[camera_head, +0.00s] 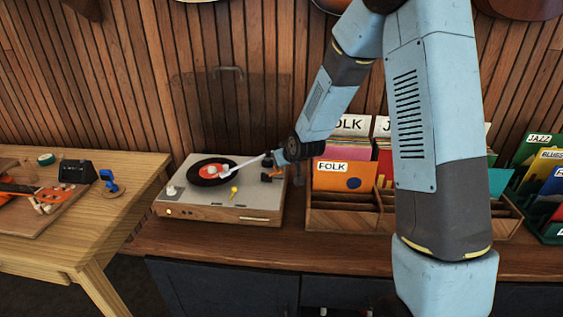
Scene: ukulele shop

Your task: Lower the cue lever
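A turntable (190,212) with a pale top and wooden base stands on the counter. A small black record with an orange-red label (210,172) lies on its left part. A white tonearm (246,164) slants from over the record up toward the right rear. A small yellow-tipped piece (234,189) stands on the deck in front of the tonearm; I cannot tell if it is the cue lever. My gripper (271,168) is over the turntable's right rear, close to the tonearm's right end. It is small and dark here, so its finger opening and any contact are unclear.
Wooden record bins (340,208) with FOLK and other dividers stand right of the turntable. A green crate (549,228) is at far right. A wooden workbench (95,225) at left holds a black box (76,171) and a blue tool (109,181). My arm hides part of the bins.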

